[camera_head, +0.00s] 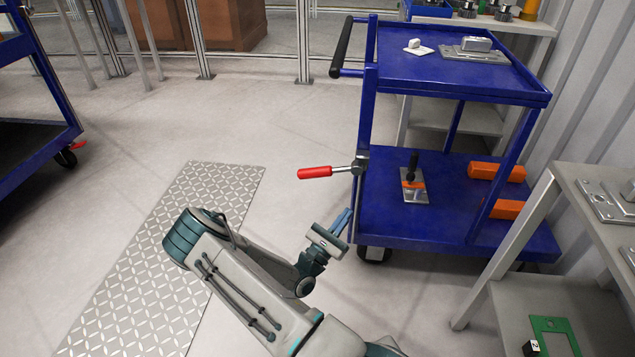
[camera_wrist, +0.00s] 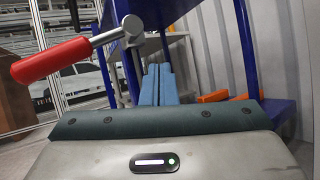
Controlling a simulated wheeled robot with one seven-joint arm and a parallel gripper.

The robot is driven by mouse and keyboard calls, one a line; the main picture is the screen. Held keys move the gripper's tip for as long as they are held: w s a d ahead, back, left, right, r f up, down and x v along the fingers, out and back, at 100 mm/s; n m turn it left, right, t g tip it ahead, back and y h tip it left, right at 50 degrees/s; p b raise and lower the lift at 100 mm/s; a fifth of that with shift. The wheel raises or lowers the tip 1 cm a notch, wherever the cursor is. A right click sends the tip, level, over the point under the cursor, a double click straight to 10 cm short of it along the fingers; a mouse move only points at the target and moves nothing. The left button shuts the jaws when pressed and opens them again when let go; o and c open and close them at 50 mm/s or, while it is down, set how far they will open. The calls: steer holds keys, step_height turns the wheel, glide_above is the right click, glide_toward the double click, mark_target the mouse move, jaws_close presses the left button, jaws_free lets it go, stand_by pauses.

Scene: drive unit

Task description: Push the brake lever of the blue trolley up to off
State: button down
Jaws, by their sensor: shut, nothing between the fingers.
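The blue trolley (camera_head: 366,110) stands right of centre in the head view, with two shelves and a black push handle at its upper left. Its brake lever has a red grip (camera_head: 315,172) on a metal rod and sticks out to the left from a pivot on the trolley's left post, about level. In the wrist view the red grip (camera_wrist: 52,59) is at upper left, near the camera. My gripper (camera_head: 345,216) is below and right of the grip, beside the post. Its blue fingers (camera_wrist: 158,82) are together and empty. I cannot tell whether they touch the post.
A grey workbench (camera_head: 573,185) stands at the right, close to the trolley. A second blue trolley (camera_head: 45,80) is at far left. A metal tread plate (camera_head: 190,240) lies on the floor. The floor left of the lever is clear.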

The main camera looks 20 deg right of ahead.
mark_target(326, 172)
steer(key=w+a+f+n+t+y, duration=0.2)
steer(key=f+n+t+y, duration=0.1)
steer(key=n+t+y, duration=0.2)
steer(key=w+a+f+n+t+y+p, duration=0.1)
steer(key=w+a+f+n+t+y, duration=0.1)
steer(key=n+t+y, duration=0.4)
steer(key=w+f+n+t, duration=0.1)
steer(key=n, duration=0.1)
steer(key=shift+a+f+n+y, duration=0.2)
steer(key=shift+f+n+y, duration=0.05)
steer(key=shift+n+y, duration=0.05)
steer(key=shift+w, duration=0.1)
steer(key=w+d+r+b, duration=0.2)
steer(key=w+r, duration=0.5)
steer(key=r, duration=0.1)
steer(key=shift+w+d+r+b, duration=0.25)
steer(key=shift+w+b, duration=0.05)
steer(key=shift+b, duration=0.1)
steer(key=shift+a, duration=0.1)
